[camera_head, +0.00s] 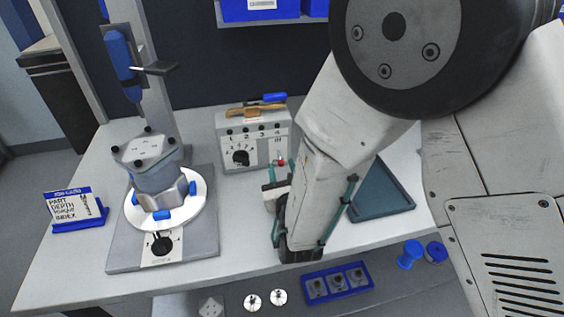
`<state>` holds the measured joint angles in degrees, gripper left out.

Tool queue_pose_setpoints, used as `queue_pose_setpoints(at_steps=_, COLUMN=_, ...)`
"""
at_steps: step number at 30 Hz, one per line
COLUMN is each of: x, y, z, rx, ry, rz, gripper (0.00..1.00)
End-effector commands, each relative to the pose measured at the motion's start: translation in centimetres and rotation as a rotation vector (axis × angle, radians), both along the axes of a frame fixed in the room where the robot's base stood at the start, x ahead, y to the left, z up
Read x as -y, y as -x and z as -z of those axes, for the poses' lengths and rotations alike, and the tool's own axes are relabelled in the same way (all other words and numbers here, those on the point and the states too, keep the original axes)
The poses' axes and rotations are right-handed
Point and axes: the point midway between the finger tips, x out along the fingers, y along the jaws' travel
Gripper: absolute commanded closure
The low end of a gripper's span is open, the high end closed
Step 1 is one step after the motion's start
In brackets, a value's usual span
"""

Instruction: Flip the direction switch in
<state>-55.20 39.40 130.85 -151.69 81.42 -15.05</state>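A grey control box (252,138) stands at the back middle of the table. Its front has a row of numbered marks, a black rotary knob (241,157) at the left and an "IN" label at the upper right. A small red-tipped lever (281,162) shows at the lower right of this front, below the label; it looks like the switch. My gripper (277,190) is just in front of the box's lower right, close below the red tip. My arm hides part of the gripper, and I cannot tell whether its fingers touch the lever or are apart.
A housing (150,165) sits on a white round plate (198,207) on a grey base at the left, under a blue-handled press (122,62). A blue sign (75,210) stands at far left. A teal tray (385,196) lies right of my arm. A blue part holder (337,283) is in front.

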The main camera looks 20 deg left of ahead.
Motion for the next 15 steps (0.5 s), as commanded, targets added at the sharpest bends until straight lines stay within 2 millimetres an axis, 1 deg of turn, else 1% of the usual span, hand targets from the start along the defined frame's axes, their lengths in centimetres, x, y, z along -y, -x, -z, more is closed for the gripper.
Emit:
queue_pose_setpoints(at_steps=1, x=-0.3, y=-0.7, z=0.0, rx=-0.001, ry=-0.001, rz=0.002, gripper=0.63)
queue_pose_setpoints(at_steps=6, x=-0.9, y=-1.9, z=0.0, rx=0.000, ry=-0.001, rz=0.001, gripper=0.63)
queue_pose_setpoints(at_steps=15, x=-1.1, y=-2.1, z=0.0, rx=-0.001, ry=0.000, rz=0.000, gripper=0.63)
